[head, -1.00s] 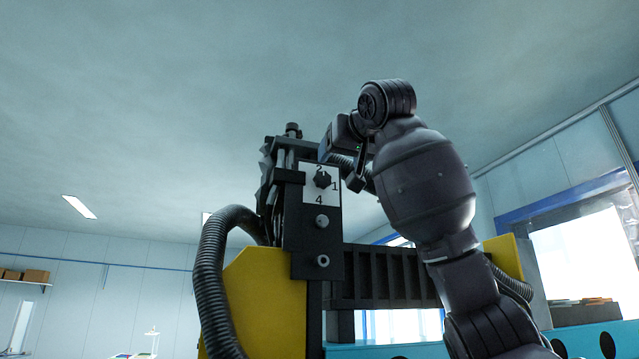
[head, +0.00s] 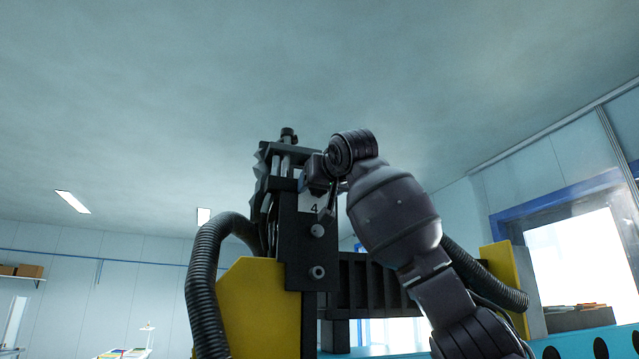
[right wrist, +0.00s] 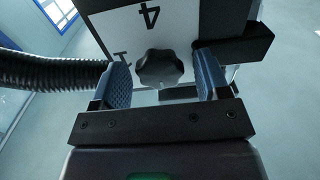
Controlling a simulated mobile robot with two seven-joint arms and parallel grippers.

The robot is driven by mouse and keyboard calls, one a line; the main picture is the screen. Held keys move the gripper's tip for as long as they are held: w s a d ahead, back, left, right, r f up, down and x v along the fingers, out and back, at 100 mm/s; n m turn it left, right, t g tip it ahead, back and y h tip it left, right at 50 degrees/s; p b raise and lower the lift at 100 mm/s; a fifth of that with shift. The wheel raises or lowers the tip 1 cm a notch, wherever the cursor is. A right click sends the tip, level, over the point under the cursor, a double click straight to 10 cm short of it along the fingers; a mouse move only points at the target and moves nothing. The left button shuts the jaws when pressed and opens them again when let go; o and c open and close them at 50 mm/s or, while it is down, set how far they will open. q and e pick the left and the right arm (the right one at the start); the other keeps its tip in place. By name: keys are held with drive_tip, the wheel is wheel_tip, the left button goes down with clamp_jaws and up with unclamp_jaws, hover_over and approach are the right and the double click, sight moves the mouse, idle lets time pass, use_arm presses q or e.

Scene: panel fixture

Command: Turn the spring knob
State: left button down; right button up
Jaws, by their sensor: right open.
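The spring knob (right wrist: 160,69) is dark and lobed, and stands out from a white number plate (right wrist: 116,34) in the right wrist view. The digits 4 and 1 show on the plate there. My right gripper (head: 323,196) is at the fixture's front face. Its jaws are open, with one blue ridged finger pad on each side of the knob. Gaps show between both pads and the knob, so it is not gripped. In the head view my gripper and wrist hide the knob, and only the 4 of the plate shows. My left gripper is out of view.
Two round fittings, an upper (head: 317,231) and a lower (head: 317,272), sit on the black column below the plate. A ribbed black hose (head: 203,285) curves at the left beside a yellow panel (head: 255,305). A black ribbed crossbar (head: 365,285) runs right, behind my arm.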

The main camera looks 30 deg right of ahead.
drive_tip(key=c, duration=0.9)
use_arm(q)
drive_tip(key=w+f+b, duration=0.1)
drive_tip(key=b, duration=0.3)
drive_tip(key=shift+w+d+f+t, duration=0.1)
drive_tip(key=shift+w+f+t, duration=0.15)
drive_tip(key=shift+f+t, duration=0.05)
use_arm(e)
drive_tip(key=m, duration=1.7)
drive_tip(key=shift+s+d+f+m, duration=0.1)
drive_tip(key=shift+d+f+m, duration=0.1)
drive_tip(key=shift+m, duration=0.2)
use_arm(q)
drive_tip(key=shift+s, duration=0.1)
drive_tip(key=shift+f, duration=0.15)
